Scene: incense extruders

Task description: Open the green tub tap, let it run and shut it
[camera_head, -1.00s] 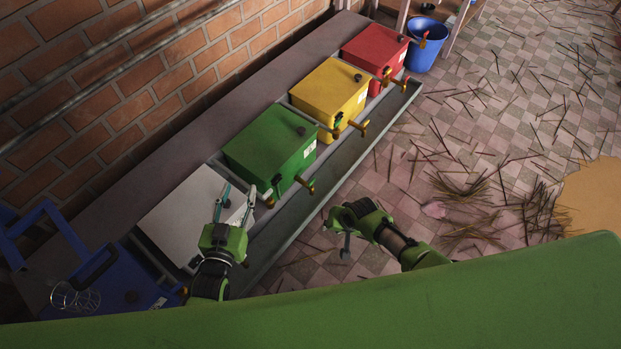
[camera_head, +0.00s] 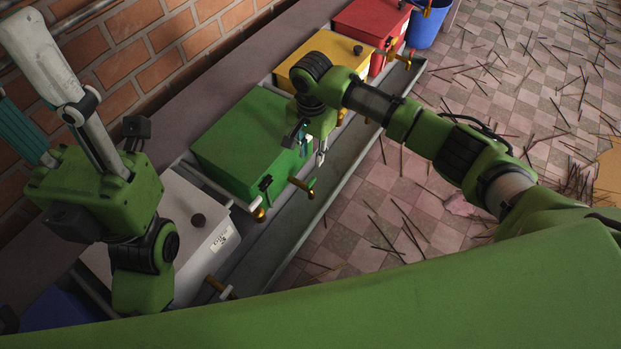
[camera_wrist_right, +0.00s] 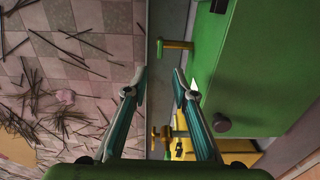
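The green tub (camera_head: 243,142) stands on the ledge between the yellow and pale tubs. Its brass tap (camera_head: 302,186) sticks out from its front over the trough, with a green end. The tap also shows in the right wrist view (camera_wrist_right: 179,45). My right gripper (camera_head: 318,150) hangs by the tub's front, near its yellow-tub side. In the wrist view its two fingers (camera_wrist_right: 160,74) are apart with nothing between them, and the tap lies beyond the tips. My left gripper (camera_head: 14,62) is raised at the far left, fingers apart and empty. No water stream is visible.
The yellow tub (camera_head: 325,55) and red tub (camera_head: 368,25) stand behind my right arm. The pale tub (camera_head: 170,235) is partly behind my left arm. A metal trough (camera_head: 300,232) runs below the taps. Sticks litter the tiled floor. A blue bucket (camera_head: 428,27) stands at the back.

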